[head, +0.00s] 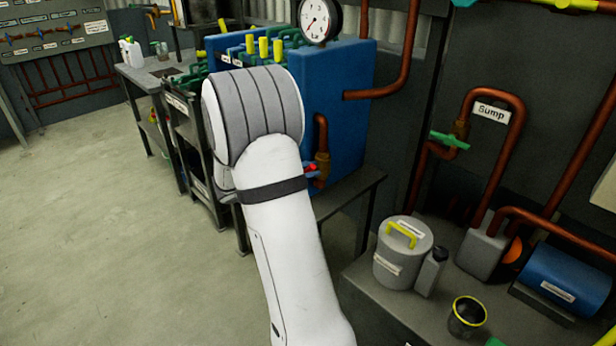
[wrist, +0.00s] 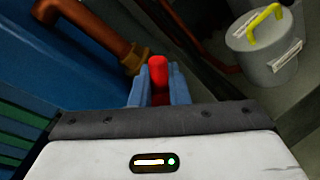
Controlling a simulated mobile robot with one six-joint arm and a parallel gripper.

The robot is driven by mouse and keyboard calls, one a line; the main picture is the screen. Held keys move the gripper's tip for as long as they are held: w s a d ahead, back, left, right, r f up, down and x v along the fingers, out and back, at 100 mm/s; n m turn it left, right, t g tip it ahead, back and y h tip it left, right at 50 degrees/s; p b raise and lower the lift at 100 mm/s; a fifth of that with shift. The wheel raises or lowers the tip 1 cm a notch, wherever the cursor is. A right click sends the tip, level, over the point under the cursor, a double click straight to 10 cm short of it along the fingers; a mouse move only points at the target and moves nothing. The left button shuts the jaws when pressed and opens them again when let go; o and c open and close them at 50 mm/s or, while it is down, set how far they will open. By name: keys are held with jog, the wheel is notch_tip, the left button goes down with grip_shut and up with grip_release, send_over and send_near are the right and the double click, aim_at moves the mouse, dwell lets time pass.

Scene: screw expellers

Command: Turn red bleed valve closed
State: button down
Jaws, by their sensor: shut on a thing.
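The red bleed valve handle (wrist: 157,68) shows in the wrist view between the two blue fingers of my gripper (wrist: 155,84). My gripper is shut on it, and the rounded red end sticks out past the fingertips. In the head view a small bit of the red valve (head: 311,168) shows at the right edge of my arm, by the lower corner of the blue tank (head: 345,112). My arm hides most of the gripper and valve there. How far the valve is turned cannot be told.
A brass fitting on a copper pipe (wrist: 112,36) is close to the fingers. A grey canister with a yellow handle (head: 402,255) stands on the bench at right, with a black cup (head: 466,316). A pressure gauge (head: 320,20) sits above the tank. The floor at left is clear.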

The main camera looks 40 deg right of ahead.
jog(key=m+b, duration=0.1)
jog(key=b, duration=0.1)
jog(key=f+m+t+b, duration=0.1)
jog(key=m+b, duration=0.1)
jog(key=shift+s+b, duration=0.2)
jog(key=shift+b, duration=0.2)
jog(key=m+b, duration=0.1)
jog(key=b, duration=0.2)
jog(key=m+t+b, duration=0.1)
jog(key=m+b, duration=0.1)
jog(key=b, duration=0.1)
jog(key=m+y+b, duration=0.1)
jog(key=b, duration=0.2)
jog(key=shift+s+f+m+t+b, duration=0.15)
jog(key=shift+f+m+t+b, duration=0.15)
jog(key=shift+f+t, duration=0.1)
jog(key=shift+b, duration=0.45)
jog(key=shift+r+m+t, duration=0.15)
jog(key=shift+m+t, duration=0.15)
jog(key=c, duration=1.5)
grip_release()
jog(key=shift+o, duration=0.2)
jog(key=p+v, duration=0.2)
jog(key=v, duration=0.5)
jog(key=shift+a, duration=0.4)
